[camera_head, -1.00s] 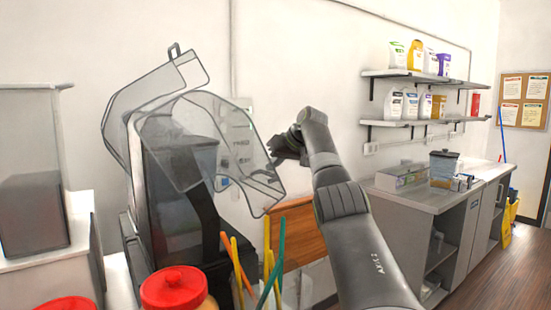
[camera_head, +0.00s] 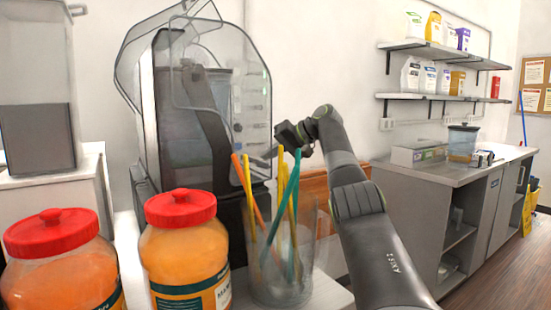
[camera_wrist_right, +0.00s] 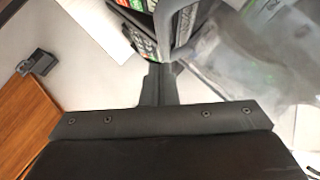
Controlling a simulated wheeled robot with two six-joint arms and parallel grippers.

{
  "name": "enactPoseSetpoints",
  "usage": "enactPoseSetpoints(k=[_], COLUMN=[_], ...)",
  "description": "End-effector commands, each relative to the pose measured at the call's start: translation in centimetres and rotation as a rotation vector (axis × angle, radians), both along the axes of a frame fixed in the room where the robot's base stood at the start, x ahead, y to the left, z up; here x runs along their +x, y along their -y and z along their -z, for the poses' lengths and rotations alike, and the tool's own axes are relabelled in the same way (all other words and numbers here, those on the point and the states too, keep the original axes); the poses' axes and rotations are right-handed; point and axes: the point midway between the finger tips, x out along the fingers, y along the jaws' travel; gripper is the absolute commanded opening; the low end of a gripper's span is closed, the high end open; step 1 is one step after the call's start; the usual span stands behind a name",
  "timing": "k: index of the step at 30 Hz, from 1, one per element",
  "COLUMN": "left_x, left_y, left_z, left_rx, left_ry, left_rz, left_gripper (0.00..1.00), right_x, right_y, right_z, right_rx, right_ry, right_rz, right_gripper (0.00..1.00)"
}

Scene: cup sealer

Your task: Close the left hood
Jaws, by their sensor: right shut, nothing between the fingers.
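The blender-like machine (camera_head: 187,120) stands left of centre in the head view, under clear see-through hood panels (camera_head: 256,75). One clear panel rises above the machine's top, with its upper edge cut by the picture's top. Which panel is the left hood, and how far it is closed, is hard to tell. My right gripper (camera_head: 292,140) is just right of the machine, partly behind the straws. In the right wrist view its fingers (camera_wrist_right: 157,84) are together and empty, close to a dark labelled part and a clear panel (camera_wrist_right: 240,85). My left gripper is not in view.
Two red-lidded jars (camera_head: 181,208) and a clear cup (camera_head: 281,262) of coloured straws stand in front of the machine. A grey counter (camera_head: 440,175) and wall shelves (camera_head: 440,97) are at the right.

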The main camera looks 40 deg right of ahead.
Motion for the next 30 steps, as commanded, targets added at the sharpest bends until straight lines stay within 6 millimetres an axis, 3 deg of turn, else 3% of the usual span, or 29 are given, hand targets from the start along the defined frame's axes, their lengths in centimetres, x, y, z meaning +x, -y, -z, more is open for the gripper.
enactPoseSetpoints(k=[1,9,30], left_x=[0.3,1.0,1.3], left_y=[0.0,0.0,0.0], left_z=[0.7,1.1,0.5], left_rx=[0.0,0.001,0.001], left_ry=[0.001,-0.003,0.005], left_rz=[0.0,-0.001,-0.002], left_gripper=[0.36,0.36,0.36], right_x=[0.0,0.2,0.6], right_y=[-0.2,-1.0,-1.6], right_z=[0.8,1.3,1.2], right_rx=[0.021,0.094,0.11], right_ry=[0.005,0.022,0.017], right_rz=[0.0,-0.002,-0.008], right_gripper=[0.0,0.0,0.0])
